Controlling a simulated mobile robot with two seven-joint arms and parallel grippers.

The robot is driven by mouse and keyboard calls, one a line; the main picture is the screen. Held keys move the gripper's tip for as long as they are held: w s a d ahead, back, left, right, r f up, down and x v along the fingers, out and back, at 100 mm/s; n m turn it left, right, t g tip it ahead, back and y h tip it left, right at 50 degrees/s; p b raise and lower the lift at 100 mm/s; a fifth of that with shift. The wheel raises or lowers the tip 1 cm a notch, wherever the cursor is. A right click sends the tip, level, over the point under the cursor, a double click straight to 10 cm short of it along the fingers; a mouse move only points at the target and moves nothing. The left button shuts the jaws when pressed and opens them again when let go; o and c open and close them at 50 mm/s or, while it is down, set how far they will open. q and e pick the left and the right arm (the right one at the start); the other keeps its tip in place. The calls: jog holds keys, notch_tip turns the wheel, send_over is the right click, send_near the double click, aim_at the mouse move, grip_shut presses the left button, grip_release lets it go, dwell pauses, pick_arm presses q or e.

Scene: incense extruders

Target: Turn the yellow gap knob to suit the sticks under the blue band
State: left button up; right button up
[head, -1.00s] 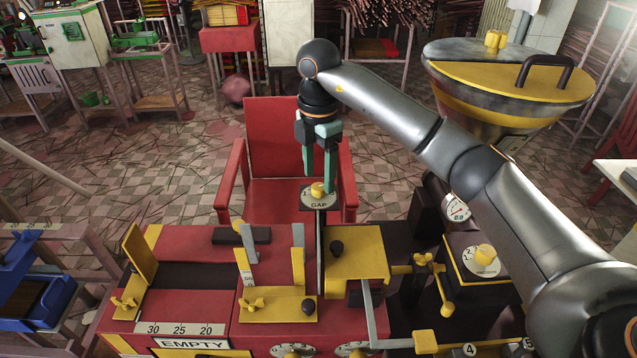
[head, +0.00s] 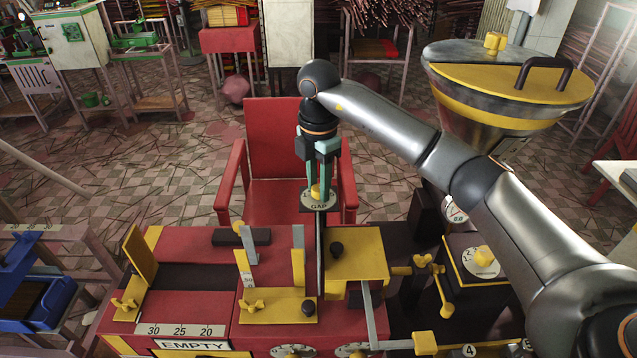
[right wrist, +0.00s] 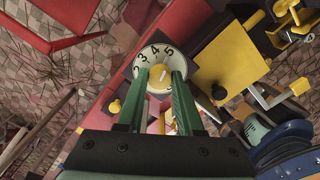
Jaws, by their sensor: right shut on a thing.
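The yellow gap knob (head: 316,191) sits on a round white dial marked GAP (head: 319,205), on a post behind the red machine. My right gripper (head: 320,180) points down from above with its green fingers shut on the knob's sides. In the right wrist view the knob (right wrist: 161,79) lies between the fingertips (right wrist: 158,84), and the dial (right wrist: 153,56) shows the numbers 2, 3, 4 and 5. The pointer's exact reading is too small to tell. I cannot make out any sticks under a blue band. My left gripper is not in view.
The red machine (head: 190,262) with yellow levers fills the front. Another yellow knob (head: 484,256) on a dial stands to the right, below a large hopper (head: 510,75). A red chair (head: 275,130) stands just behind the gap dial. A blue tray machine (head: 38,300) is at left.

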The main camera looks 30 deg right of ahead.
grip_shut()
jog(key=shift+n, duration=0.3)
jog(key=n+p, duration=0.1)
jog(key=n, duration=0.8)
jog(key=shift+n, duration=2.3)
jog(key=o, duration=0.8)
grip_release()
